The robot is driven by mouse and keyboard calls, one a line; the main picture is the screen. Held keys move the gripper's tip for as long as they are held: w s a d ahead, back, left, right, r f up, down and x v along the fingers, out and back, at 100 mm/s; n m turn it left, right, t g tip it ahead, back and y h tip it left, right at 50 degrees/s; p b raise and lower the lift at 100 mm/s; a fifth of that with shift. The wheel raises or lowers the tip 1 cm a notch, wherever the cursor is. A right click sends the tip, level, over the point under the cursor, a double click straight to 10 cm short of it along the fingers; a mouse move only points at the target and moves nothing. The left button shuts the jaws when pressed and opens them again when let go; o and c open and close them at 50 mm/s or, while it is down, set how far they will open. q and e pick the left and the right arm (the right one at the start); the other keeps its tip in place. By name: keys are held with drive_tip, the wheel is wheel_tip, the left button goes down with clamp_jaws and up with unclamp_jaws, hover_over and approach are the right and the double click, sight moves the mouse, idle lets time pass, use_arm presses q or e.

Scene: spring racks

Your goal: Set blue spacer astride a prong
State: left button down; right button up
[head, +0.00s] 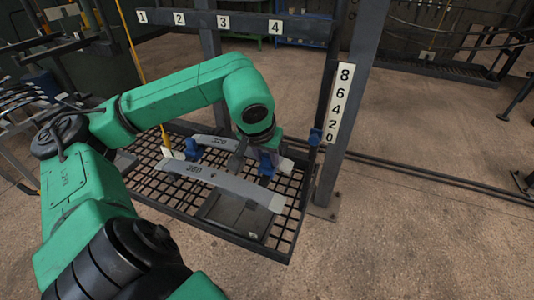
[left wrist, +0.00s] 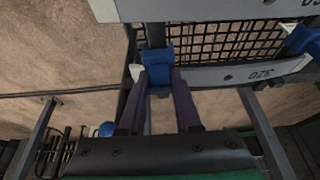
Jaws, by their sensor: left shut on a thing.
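My left gripper (head: 264,150) is shut on a blue spacer (head: 268,164). In the left wrist view the purple fingers (left wrist: 158,80) stand on both sides of that spacer (left wrist: 156,62). A dark prong-like bar (left wrist: 155,36) runs up from the spacer in that view; I cannot tell whether the spacer sits astride it. A second blue spacer (head: 192,149) is at the left, between two grey leaf pieces. Another blue piece (head: 315,136) is by the upright post. My right gripper is in neither view.
A grey leaf marked 360 (head: 215,183) and one marked 320 (head: 212,143) lie across a black grid rack (head: 140,181). A dark post with a numbered scale (head: 339,104) stands right of the rack. Open floor (head: 430,140) lies beyond it.

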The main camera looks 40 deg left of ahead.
use_arm(q)
drive_tip(key=shift+f+b, duration=0.55)
drive_tip(key=shift+f, duration=0.15)
drive_tip(key=c, duration=0.5)
unclamp_jaws()
drive_tip(key=shift+r, duration=0.1)
drive_tip(key=p+v, duration=0.5)
drive_tip(key=v, duration=0.9)
drive_tip(key=shift+s+r, duration=0.15)
drive_tip(key=shift+r, duration=0.05)
